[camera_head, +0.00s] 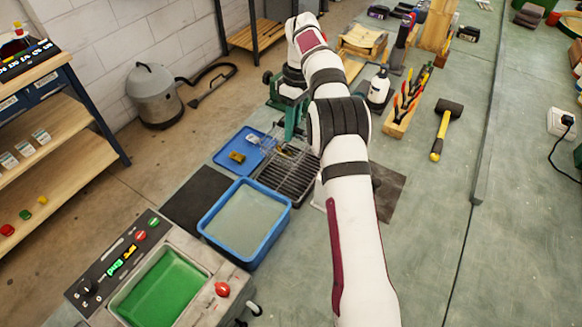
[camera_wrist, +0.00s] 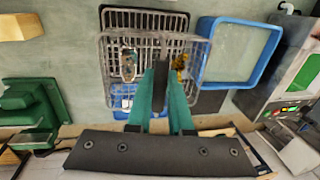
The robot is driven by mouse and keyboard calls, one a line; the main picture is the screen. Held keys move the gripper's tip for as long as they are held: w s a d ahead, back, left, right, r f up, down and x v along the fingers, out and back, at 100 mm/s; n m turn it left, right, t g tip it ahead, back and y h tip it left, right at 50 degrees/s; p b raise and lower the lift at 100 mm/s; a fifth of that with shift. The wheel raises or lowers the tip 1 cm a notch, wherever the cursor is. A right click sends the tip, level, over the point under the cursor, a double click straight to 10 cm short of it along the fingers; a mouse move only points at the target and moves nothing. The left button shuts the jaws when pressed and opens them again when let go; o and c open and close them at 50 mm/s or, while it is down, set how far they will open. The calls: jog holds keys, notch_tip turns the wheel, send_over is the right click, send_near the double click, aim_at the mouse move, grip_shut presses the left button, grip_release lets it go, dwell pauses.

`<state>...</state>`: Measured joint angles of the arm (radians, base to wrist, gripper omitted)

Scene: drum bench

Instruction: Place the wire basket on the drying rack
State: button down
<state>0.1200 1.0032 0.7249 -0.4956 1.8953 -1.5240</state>
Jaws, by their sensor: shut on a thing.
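The grey wire basket (camera_wrist: 112,48) hangs in my gripper (camera_wrist: 160,72), whose green fingers are shut on its wire near the middle of the picture. In the head view the basket (camera_head: 278,146) is partly hidden by my gripper (camera_head: 291,142) and arm. The black drying rack (camera_wrist: 145,17) shows beyond and partly under the basket in the wrist view; its dark bars also show in the head view (camera_head: 287,182). The basket overlaps the rack in both views; its height above the rack is unclear. A metal piece and a yellow piece show through or in the basket.
A blue tray (camera_head: 224,158) lies left of the rack. A blue-rimmed bin (camera_head: 207,226) stands in front of it, beside a machine with a green basin (camera_head: 162,292). A tool block (camera_head: 400,120) and mallet (camera_head: 444,130) lie to the right. A green fixture (camera_wrist: 35,110) is near my gripper.

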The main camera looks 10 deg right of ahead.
aim_at(293, 146)
notch_tip(293, 146, down, 10)
jog(key=shift+r, duration=0.25)
jog(key=c, duration=0.8)
grip_release()
jog(key=shift+f, duration=0.15)
